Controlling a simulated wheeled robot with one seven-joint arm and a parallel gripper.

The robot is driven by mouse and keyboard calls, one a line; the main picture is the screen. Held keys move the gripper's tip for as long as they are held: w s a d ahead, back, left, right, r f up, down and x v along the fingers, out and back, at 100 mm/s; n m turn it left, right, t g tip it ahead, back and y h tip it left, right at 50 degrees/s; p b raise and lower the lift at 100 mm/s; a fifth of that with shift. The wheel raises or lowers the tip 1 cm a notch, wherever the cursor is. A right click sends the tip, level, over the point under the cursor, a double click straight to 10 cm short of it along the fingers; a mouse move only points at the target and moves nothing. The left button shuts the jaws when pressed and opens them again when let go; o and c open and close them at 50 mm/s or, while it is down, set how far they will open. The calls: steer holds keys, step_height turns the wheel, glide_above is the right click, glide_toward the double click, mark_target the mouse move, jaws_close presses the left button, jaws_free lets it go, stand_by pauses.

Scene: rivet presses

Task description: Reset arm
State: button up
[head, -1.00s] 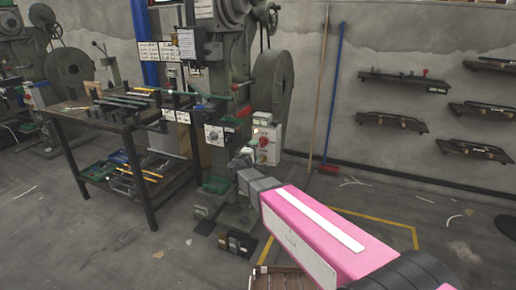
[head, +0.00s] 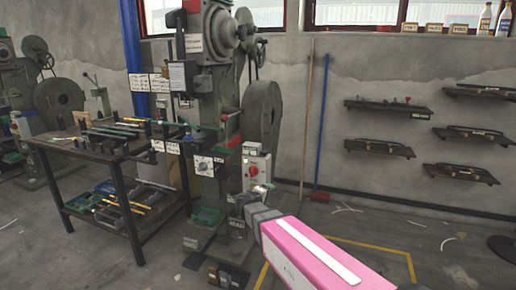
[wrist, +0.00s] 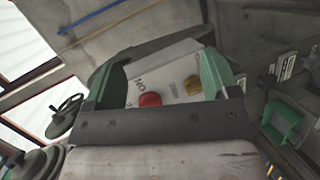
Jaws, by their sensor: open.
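My pink arm (head: 318,258) reaches from the lower right of the head view toward the press. My gripper shows in the wrist view (wrist: 163,82) with its two green fingers spread wide and nothing held between them. Beyond the fingers is a light control box (wrist: 175,72) with a red button (wrist: 150,99). In the head view the control box (head: 256,168) is on the rivet press (head: 213,110), just above and behind the gripper end. The fingertips are hard to make out in the head view.
A work table (head: 120,150) with tools stands left of the press. A green bin (head: 205,215) sits low at the press. Wall shelves (head: 390,108) and a blue-handled broom (head: 322,125) are at the right. The floor at the right is mostly open.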

steer(key=s+d+f+m+g+y, duration=0.4)
steer(key=s+d, duration=0.4)
steer(key=s, duration=0.2)
steer(key=s+d+f+m+g+y, duration=0.4)
steer(key=s+d+g, duration=0.4)
steer(key=s, duration=0.3)
step_height(320, 180, down, 3)
steer(key=shift+s+r+m, duration=0.15)
steer(key=shift+s+m, duration=0.15)
steer(key=shift+m, duration=0.5)
